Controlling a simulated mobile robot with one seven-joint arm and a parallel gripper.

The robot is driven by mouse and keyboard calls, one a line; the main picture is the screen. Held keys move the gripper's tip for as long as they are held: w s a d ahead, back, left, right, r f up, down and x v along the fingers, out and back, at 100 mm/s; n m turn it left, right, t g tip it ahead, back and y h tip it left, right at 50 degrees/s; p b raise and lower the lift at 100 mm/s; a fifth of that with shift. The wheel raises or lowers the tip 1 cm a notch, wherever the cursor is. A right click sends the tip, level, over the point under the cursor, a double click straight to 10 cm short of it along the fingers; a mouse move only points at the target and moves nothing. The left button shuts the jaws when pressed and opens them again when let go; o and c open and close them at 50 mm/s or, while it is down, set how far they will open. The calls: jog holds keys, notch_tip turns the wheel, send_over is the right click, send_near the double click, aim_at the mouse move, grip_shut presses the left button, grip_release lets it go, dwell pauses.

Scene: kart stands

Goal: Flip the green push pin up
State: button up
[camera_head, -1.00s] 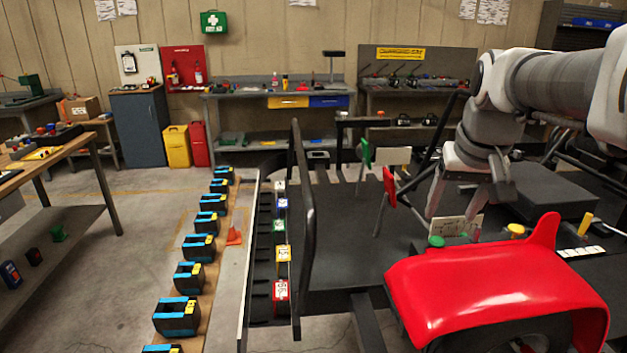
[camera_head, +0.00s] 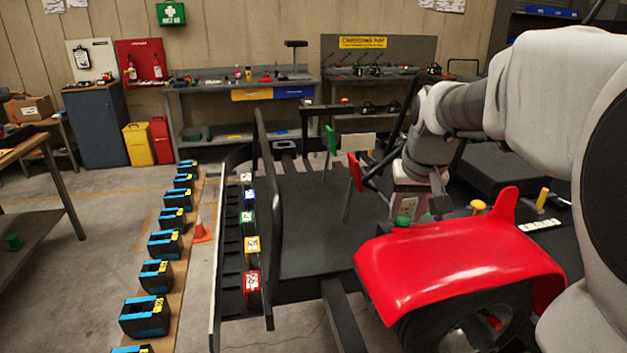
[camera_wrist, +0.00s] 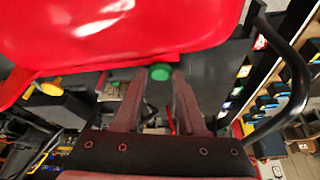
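The green push pin (camera_head: 403,220) shows as a round green knob just behind the red fender in the head view. In the wrist view the green push pin (camera_wrist: 160,72) sits between the tips of my two fingers, near the fender's edge. My gripper (camera_head: 420,208) points down at it, behind the fender. In the wrist view my gripper (camera_wrist: 159,78) is open, its fingers spread on either side of the knob. I cannot tell whether a finger touches it. The pin's lower part is hidden.
The red fender (camera_head: 455,265) stands close in front of my gripper. A yellow knob (camera_head: 478,206) and a taller yellow pin (camera_head: 541,198) are to the right. A dark bar (camera_head: 278,220) and a red flag-like panel (camera_head: 355,171) stand to the left.

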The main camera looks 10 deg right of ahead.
grip_shut()
